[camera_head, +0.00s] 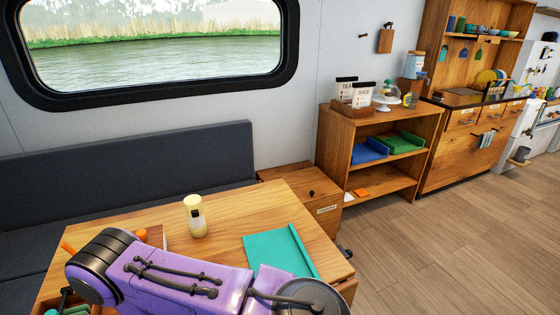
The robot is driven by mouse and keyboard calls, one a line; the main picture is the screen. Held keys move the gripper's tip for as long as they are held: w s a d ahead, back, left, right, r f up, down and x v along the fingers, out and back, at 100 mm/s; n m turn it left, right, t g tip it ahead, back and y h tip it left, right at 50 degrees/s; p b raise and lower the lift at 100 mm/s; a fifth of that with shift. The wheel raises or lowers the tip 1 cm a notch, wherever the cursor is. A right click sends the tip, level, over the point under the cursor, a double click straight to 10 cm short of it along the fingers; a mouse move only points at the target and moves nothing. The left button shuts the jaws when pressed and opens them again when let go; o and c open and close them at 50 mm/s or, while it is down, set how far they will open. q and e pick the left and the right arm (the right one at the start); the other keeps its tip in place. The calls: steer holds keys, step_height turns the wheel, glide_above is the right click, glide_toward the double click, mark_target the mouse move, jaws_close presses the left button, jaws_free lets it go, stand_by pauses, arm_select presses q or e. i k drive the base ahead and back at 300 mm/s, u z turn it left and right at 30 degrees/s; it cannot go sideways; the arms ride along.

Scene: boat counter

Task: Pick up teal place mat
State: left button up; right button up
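The teal place mat (279,250) lies on the wooden table near its right end, with its right edge looking raised or folded. One of my purple arms crosses in front of the table and hides the near part of the mat. I cannot tell from the picture whether the arm touches the mat. Neither gripper shows, so what they hold is hidden.
A pale yellow bottle (194,216) stands upright on the table (255,202), left of the mat. A box with green items (76,311) is at the lower left. A dark bench (120,170) runs behind. A wooden shelf (374,118) stands beyond; floor at right is clear.

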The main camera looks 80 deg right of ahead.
mark_target(282, 248)
steer(key=z, duration=2.3)
